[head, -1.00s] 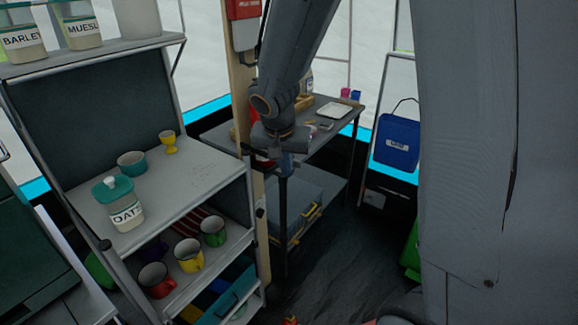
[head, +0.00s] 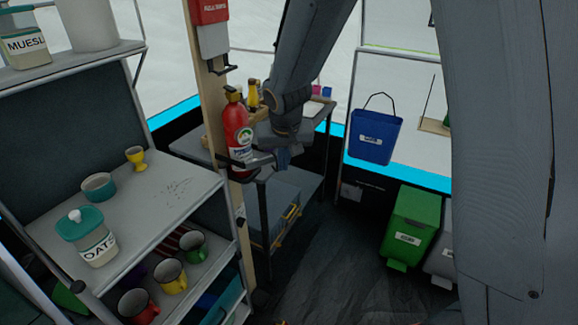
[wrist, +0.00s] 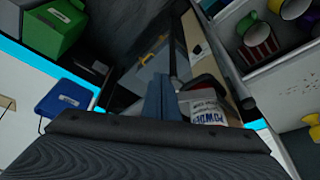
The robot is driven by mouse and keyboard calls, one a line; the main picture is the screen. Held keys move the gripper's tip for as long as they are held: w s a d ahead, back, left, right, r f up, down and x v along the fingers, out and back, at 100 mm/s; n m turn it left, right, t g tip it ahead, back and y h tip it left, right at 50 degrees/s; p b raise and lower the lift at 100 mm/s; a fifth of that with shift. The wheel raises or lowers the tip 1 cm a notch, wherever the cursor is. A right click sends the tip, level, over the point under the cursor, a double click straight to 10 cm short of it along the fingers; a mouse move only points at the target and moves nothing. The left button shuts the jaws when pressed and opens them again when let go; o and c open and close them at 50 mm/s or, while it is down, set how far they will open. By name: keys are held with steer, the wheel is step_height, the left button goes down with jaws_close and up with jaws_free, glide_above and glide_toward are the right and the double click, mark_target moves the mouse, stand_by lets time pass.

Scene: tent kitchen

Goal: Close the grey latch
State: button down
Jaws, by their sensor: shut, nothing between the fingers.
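A dark grey strap-like latch (head: 257,164) sticks out from the wooden post at the lower part of the red fire extinguisher (head: 239,132). It extends to the right, towards my gripper (head: 283,158). Whether the strap touches the gripper, I cannot tell. My gripper is shut and empty, just right of the extinguisher in the head view. In the wrist view, its blue-grey fingers (wrist: 160,96) are together, beside the extinguisher's white powder label (wrist: 207,108).
The wooden post (head: 213,100) and the shelf rack (head: 150,205) with mugs and an oats jar stand left. A table (head: 310,125) and a grey case (head: 275,215) are behind my gripper. A green bin (head: 411,222) stands right; the floor between is clear.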

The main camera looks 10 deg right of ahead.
steer(key=w, duration=0.4)
steer(key=shift+w+d+b, duration=0.1)
steer(key=shift+d+b, duration=0.15)
steer(key=shift+b, duration=0.05)
steer(key=shift+a, duration=0.1)
stand_by(1.2)
